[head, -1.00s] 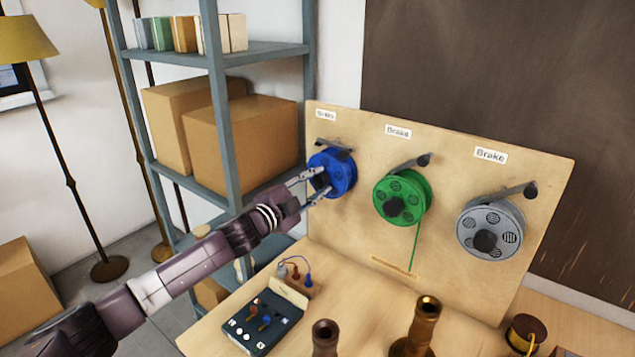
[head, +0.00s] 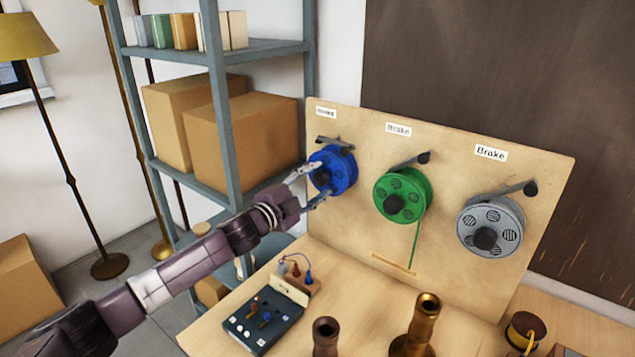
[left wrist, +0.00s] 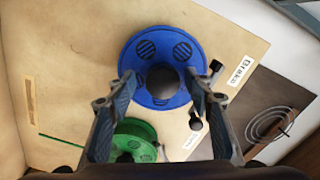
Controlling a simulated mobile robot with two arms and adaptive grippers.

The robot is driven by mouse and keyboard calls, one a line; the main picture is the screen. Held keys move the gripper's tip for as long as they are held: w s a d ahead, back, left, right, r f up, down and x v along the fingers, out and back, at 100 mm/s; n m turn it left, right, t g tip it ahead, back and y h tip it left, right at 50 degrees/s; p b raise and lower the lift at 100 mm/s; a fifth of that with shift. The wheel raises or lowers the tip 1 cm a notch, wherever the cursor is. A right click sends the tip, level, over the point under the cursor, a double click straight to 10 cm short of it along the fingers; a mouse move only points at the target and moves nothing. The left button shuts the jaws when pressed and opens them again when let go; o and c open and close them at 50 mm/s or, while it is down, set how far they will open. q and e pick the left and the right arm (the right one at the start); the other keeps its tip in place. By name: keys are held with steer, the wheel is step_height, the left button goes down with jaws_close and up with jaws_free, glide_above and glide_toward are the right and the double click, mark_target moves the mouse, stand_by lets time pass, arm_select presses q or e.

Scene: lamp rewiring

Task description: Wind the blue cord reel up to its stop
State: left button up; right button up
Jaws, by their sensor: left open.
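The blue cord reel (head: 343,169) hangs on the upright wooden board, at its left end. In the left wrist view the blue reel (left wrist: 155,48) faces me, with its dark centre knob (left wrist: 163,80) between my fingers. A dark brake lever (head: 335,143) lies at the top of the blue reel. My left gripper (head: 318,183) is open at the front of the reel. It also shows in the left wrist view (left wrist: 161,84), one finger on each side of the knob; I cannot tell whether they touch it. No cord end shows on the blue reel. My right gripper is out of view.
The green reel (head: 410,186) with its hanging cord and the grey reel (head: 499,218) are mounted to the right. A metal shelf (head: 228,120) stands close behind my left arm. A dark switch box (head: 262,322) and brass lamp parts (head: 422,318) stand on the bench below.

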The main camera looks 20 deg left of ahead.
arm_select(q)
steer(key=shift+r, duration=0.15)
steer(key=v, duration=1.2)
stand_by(0.4)
